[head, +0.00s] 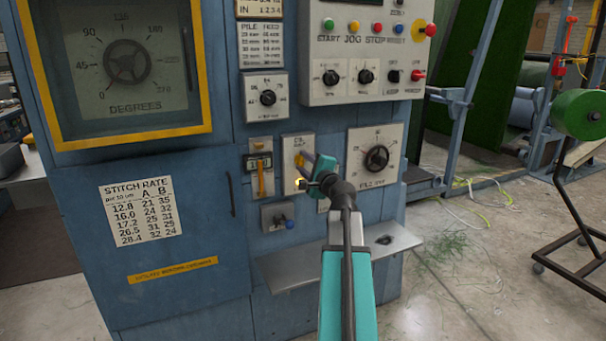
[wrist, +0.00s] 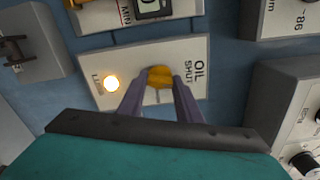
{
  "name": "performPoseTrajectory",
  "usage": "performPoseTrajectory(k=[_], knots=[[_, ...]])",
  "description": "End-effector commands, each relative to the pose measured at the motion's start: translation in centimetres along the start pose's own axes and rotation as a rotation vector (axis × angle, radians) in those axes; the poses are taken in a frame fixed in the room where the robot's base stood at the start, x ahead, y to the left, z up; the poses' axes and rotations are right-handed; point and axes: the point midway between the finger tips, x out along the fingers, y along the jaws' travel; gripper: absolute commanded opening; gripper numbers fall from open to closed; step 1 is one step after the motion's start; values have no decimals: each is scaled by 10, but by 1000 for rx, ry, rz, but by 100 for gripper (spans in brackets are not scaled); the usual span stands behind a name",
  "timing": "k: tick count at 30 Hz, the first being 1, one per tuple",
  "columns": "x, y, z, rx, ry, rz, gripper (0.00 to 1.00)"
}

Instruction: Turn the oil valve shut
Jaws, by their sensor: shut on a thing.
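The oil valve is a yellow-orange handle (wrist: 159,74) on a pale plate (wrist: 104,59) marked "OIL" and "SHUT" in the wrist view. In the head view the plate (head: 288,178) is on the blue machine front, partly hidden by my gripper. The handle (head: 299,160) shows at the gripper's tip. My gripper (wrist: 160,88) has its two purple fingers on either side of the handle and is shut on it. The handle's exact angle is hard to tell. A lamp (wrist: 111,84) on the same plate glows warm yellow-white.
A "PILE" dial plate (head: 395,136) is right of the valve, and a slotted plate with an orange lever (head: 261,184) is left. A blue-tipped switch (head: 289,223) is below. A metal shelf (head: 300,270) juts out under my arm. A control box (head: 340,84) overhangs above.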

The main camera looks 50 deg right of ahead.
Motion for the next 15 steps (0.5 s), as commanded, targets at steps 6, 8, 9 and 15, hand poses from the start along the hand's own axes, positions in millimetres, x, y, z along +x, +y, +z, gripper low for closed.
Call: performPoseTrajectory(k=[6,8,9,15], knots=[[2,2,1,-165,-3,-3,9],[2,1,1,-200,-3,-4,9],[2,0,1,-220,-3,-4,9],[1,-1,1,-288,-2,-3,9]])
